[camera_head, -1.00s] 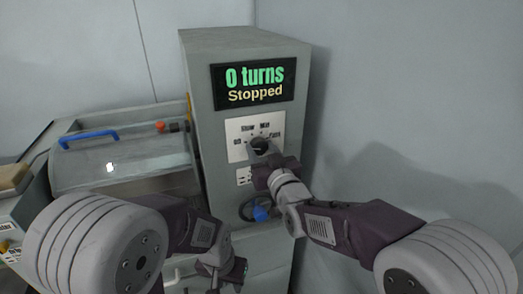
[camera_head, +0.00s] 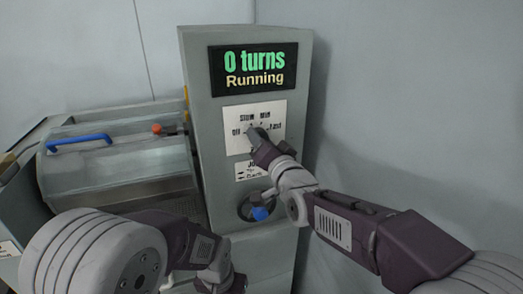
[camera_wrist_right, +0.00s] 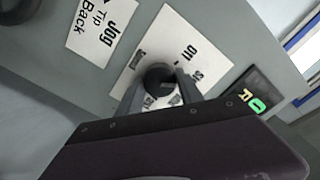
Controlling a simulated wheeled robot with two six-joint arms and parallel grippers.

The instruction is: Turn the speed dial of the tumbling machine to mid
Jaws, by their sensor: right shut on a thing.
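The speed dial is a dark round knob (camera_wrist_right: 160,80) on a white label plate (camera_head: 237,143) with marks for off, slow, mid and fast, on the grey control box of the tumbling machine (camera_head: 200,100). My right gripper (camera_head: 262,140) is at the dial; in the right wrist view its two fingers (camera_wrist_right: 160,90) are shut on the knob from both sides. Which mark the dial points to cannot be told. The display (camera_head: 254,69) reads "0 turns" and "Running". My left gripper (camera_head: 222,285) is low at the bottom, away from the dial; its fingers are not clear.
The drum housing with a blue handle (camera_head: 79,142) and an orange-red knob (camera_head: 157,129) stands left of the control box. Below the dial are a "Jog" label (camera_head: 250,171) and a blue-tipped lever (camera_head: 260,213). A plain wall is at the right.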

